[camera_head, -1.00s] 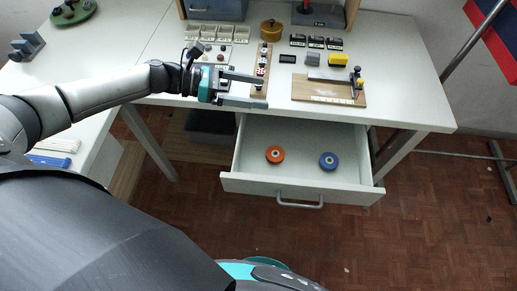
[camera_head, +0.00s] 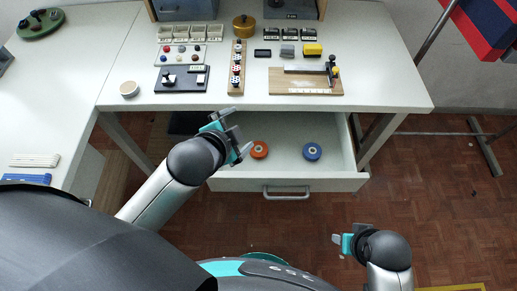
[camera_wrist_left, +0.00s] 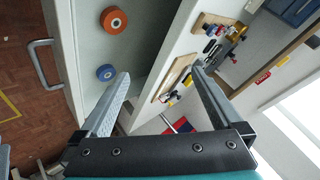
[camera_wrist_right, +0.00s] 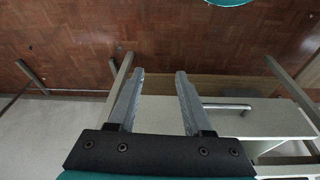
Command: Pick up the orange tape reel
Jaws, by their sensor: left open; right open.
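The orange tape reel (camera_head: 259,149) lies in the open drawer (camera_head: 285,165), left of a blue reel (camera_head: 312,152). In the left wrist view the orange reel (camera_wrist_left: 113,19) is near the top, and the blue reel (camera_wrist_left: 106,72) is below it. My left gripper (camera_head: 236,135) is open and empty at the drawer's left side, just left of the orange reel and apart from it. My right gripper (camera_head: 341,243) is open and empty over the floor in front of the drawer; its fingers (camera_wrist_right: 160,82) show apart in the right wrist view.
The drawer handle (camera_head: 286,192) sticks out in front. The white tabletop (camera_head: 380,90) overhangs the drawer's back and carries a wooden board (camera_head: 300,88), a dark board (camera_head: 180,82) and small trays. Floor in front is clear.

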